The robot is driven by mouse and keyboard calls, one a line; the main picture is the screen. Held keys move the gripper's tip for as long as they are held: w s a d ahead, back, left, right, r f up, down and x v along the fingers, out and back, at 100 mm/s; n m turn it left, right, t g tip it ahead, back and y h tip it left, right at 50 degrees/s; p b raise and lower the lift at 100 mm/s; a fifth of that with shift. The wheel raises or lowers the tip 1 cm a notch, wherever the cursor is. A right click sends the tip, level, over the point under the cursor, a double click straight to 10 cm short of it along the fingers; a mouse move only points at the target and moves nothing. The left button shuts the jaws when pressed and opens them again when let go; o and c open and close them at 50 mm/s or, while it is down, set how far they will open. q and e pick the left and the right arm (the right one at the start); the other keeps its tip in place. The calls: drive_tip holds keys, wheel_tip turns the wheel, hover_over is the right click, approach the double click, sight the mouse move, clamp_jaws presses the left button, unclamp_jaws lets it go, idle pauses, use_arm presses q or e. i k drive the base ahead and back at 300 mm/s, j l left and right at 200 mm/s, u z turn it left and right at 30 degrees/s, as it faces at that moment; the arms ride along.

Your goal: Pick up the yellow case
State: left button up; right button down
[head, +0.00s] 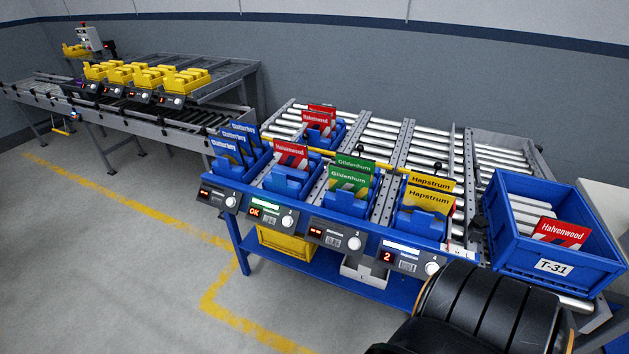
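Two flat yellow cases marked Hapstrum stand upright, one behind the other, in the rightmost blue holder of the blue-fronted rack. The front yellow case (428,200) partly covers the rear yellow case (432,182). The holder (420,224) sits above a panel marked 4, whose red display (387,255) reads 2. Neither of my grippers is in view. A dark rounded arm part of mine shows at the bottom right, in front of the rack's right end.
Blue Clatterbeg (226,150), red Halvenwood (291,152) and green Gildenhum (349,181) cases fill the other lanes. A blue tote (510,240) marked T-31 holds a red case (562,233). A yellow bin (285,243) sits under the rack. Floor at left is clear.

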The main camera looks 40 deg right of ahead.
sight(430, 199)
drive_tip(key=z, duration=0.9)
drive_tip(key=l+z, duration=0.3)
drive_tip(key=i+l+z, duration=0.25)
drive_tip(key=l, duration=0.2)
drive_tip(key=l+z, duration=0.3)
drive_tip(key=i+l, duration=0.05)
drive_tip(key=l, duration=0.05)
